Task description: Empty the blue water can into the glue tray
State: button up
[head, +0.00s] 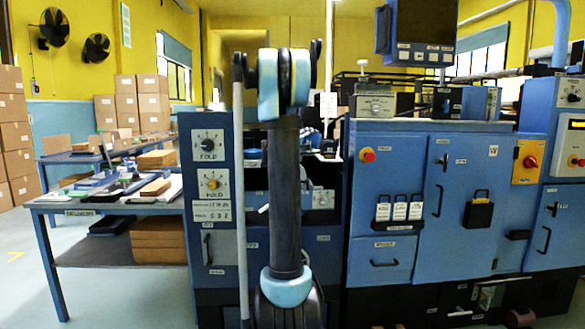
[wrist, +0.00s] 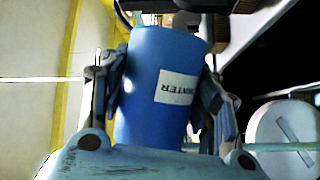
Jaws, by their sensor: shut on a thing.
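The blue water can (wrist: 143,105) fills the middle of the wrist view, with a white label reading WATER on its side. My gripper (wrist: 163,82) is shut on it, one finger on each side of its body. The can's contents do not show, and I cannot tell how far it is tilted. In the head view my own arm stands upright in the middle and hides what is behind it; the can and gripper do not show there. I cannot make out the glue tray for sure in either view.
A blue machine cabinet (head: 455,200) stands at the right and a control column (head: 212,255) left of my arm. A blue workbench (head: 110,207) with boards and tools is at the left. A round pale object (wrist: 285,135) is right of my gripper in the wrist view.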

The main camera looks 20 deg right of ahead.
jog(key=shift+f, duration=0.25)
jog(key=shift+w+a+f+n, duration=0.15)
jog(key=shift+f+n, duration=0.15)
jog(key=shift+w+a+f+n+t+h, duration=0.1)
jog(key=shift+a+f+n+t+h, duration=0.15)
jog(key=shift+n, duration=0.5)
jog(key=shift+w+a+f+n+t+h, duration=0.15)
jog(key=shift+f+n+t, duration=0.2)
jog(key=shift+n, duration=0.4)
dwell(0.6)
jog(key=shift+d+r, duration=0.1)
jog(key=shift+r, duration=0.05)
